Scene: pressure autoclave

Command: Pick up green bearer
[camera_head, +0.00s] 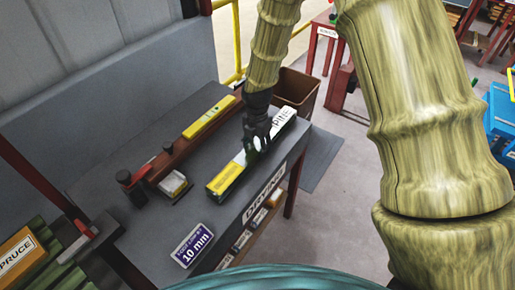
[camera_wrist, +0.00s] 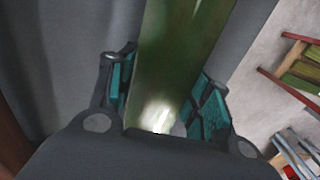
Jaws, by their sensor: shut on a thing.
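My gripper (camera_head: 257,145) is over the dark table, at a long bar with a white end lettered PINE and a yellow end. In the wrist view the gripper (camera_wrist: 166,88) has its two teal-padded fingers on either side of a long green bar, the green bearer (camera_wrist: 178,50). It is shut on this bearer, which runs from the palm out past the top edge of the picture. In the head view only a little green shows beside the fingers, and the fingers hide the bar's middle. I cannot tell whether the bearer touches the table.
The dark table (camera_head: 135,235) has a DRYING sign (camera_head: 264,193) on its front edge. A yellow-topped bar (camera_head: 208,117) and a brown rail lie behind the gripper. A brown bin (camera_head: 296,91) is beyond the table.

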